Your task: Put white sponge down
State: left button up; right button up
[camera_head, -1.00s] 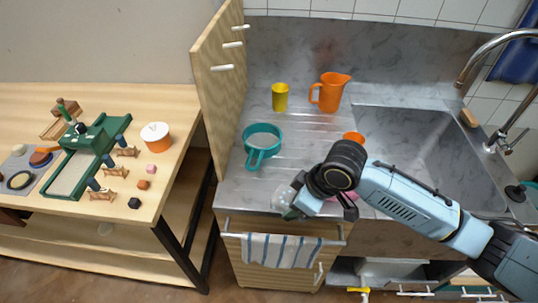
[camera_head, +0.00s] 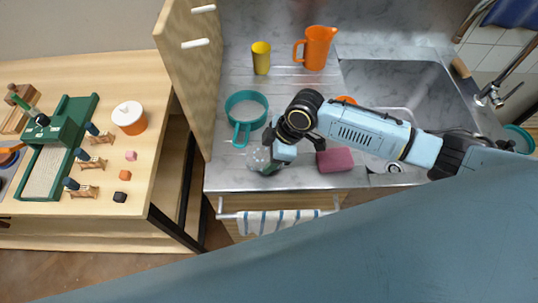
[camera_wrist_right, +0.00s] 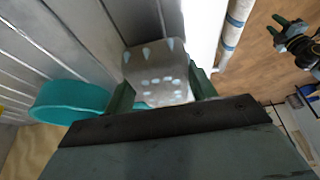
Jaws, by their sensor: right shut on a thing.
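The white sponge (camera_wrist_right: 157,72), a pale block with light spots, sits between the two green fingers of my right gripper (camera_wrist_right: 160,82) in the right wrist view. My right gripper is shut on it. In the head view the sponge (camera_head: 259,157) shows partly beside the right gripper (camera_head: 270,162), low over the front left of the metal counter (camera_head: 225,178). I cannot tell whether it touches the counter. In the right wrist view a small dark gripper, seemingly my left one (camera_wrist_right: 288,32), is at the top right, too small to read.
A teal strainer (camera_head: 246,108) lies just behind the sponge. A pink sponge (camera_head: 335,160) lies to its right. A yellow cup (camera_head: 261,58) and an orange jug (camera_head: 316,47) stand farther back. A wooden panel (camera_head: 185,75) bounds the left; a striped towel (camera_head: 275,220) hangs in front.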

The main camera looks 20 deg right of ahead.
jog(key=shift+f, duration=0.65)
jog(key=o, duration=0.9)
pick_arm(q)
jog(key=shift+w+r+p, duration=0.2)
jog(key=shift+r+p, duration=0.1)
jog(key=shift+p, duration=0.05)
pick_arm(e)
jog(key=v, duration=1.2)
